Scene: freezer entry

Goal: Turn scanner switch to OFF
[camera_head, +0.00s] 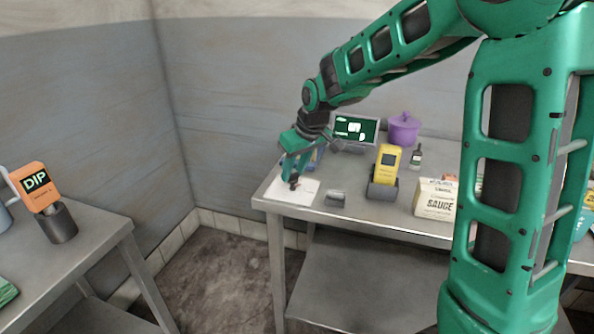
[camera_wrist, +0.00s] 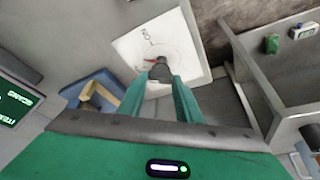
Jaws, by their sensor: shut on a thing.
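The scanner switch is a dark knob (camera_wrist: 160,71) on a white square panel (camera_wrist: 193,50). The panel (camera_head: 310,193) lies at the left corner of the steel table in the head view. My gripper (camera_wrist: 161,80) is shut on the knob, with its green fingers on either side. In the head view my gripper (camera_head: 292,178) points down over the panel. A thin red mark shows at the knob's left side in the wrist view. The fingers hide part of the knob.
A yellow scanner (camera_head: 387,160) stands in a dark cradle on the table. Nearby are a small grey block (camera_head: 335,198), a lit screen (camera_head: 356,130), a purple pot (camera_head: 403,129) and a sauce carton (camera_head: 435,199). A blue box (camera_wrist: 92,92) lies close to my gripper.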

